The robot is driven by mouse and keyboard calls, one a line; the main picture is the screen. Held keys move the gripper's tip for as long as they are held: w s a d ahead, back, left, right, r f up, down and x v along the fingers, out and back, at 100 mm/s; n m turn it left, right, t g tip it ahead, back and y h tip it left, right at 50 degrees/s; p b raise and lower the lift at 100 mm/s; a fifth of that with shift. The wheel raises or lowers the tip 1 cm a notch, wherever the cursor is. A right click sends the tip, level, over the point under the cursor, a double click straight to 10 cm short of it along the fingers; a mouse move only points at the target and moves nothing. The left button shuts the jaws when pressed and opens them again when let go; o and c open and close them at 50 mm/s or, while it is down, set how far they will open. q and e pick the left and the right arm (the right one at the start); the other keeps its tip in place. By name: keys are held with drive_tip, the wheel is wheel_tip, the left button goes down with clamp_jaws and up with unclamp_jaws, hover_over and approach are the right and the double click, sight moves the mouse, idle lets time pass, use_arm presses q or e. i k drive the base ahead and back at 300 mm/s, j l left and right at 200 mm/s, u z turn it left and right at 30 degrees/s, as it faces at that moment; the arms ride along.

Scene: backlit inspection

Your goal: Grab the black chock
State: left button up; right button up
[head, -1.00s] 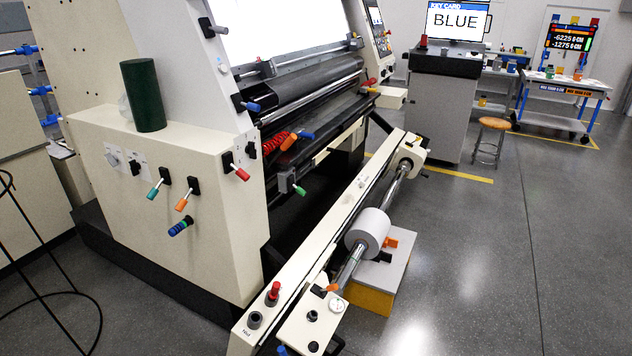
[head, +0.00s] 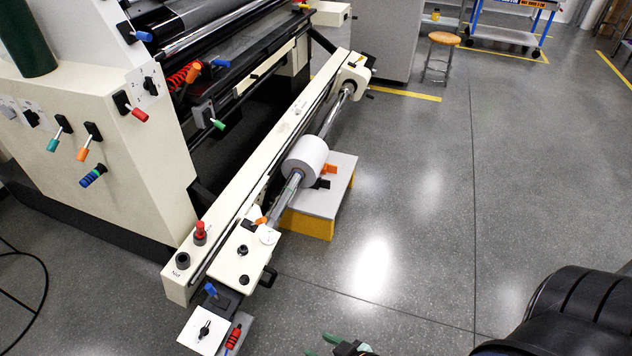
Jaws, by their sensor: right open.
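A small black chock (head: 321,184) lies on the grey-topped step (head: 341,190) with the yellow base, right of the white roll (head: 305,158). An orange chock (head: 330,169) lies just behind it. The roll hides part of the step and may hide part of the black chock. My right gripper (head: 322,346) shows only partly at the bottom edge, with green on its fingertips; it is open, over the floor, well in front of the step and apart from the chock. My left gripper is not in view.
The long cream rail (head: 262,165) and the roll's steel shaft (head: 285,197) run along the step's left side. A second orange piece (head: 262,221) sits near the shaft's front end. A stool (head: 440,56) stands far back. The floor right of the step is clear.

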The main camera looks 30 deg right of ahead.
sight(320, 183)
drive_tip(key=i+l+u, duration=0.1)
drive_tip(key=l+u, duration=0.15)
drive_tip(key=l, duration=0.65)
drive_tip(key=i+l+u, duration=0.15)
drive_tip(key=l, duration=0.45)
drive_tip(key=l+u, duration=0.15)
drive_tip(key=l, duration=0.45)
drive_tip(key=i+l+u, duration=0.15)
drive_tip(key=l, duration=0.45)
drive_tip(key=i+l+u, duration=0.15)
drive_tip(key=l, duration=0.45)
drive_tip(key=i+l+u, duration=0.15)
drive_tip(key=l, duration=0.4)
drive_tip(key=l+u, duration=0.15)
drive_tip(key=l, duration=0.45)
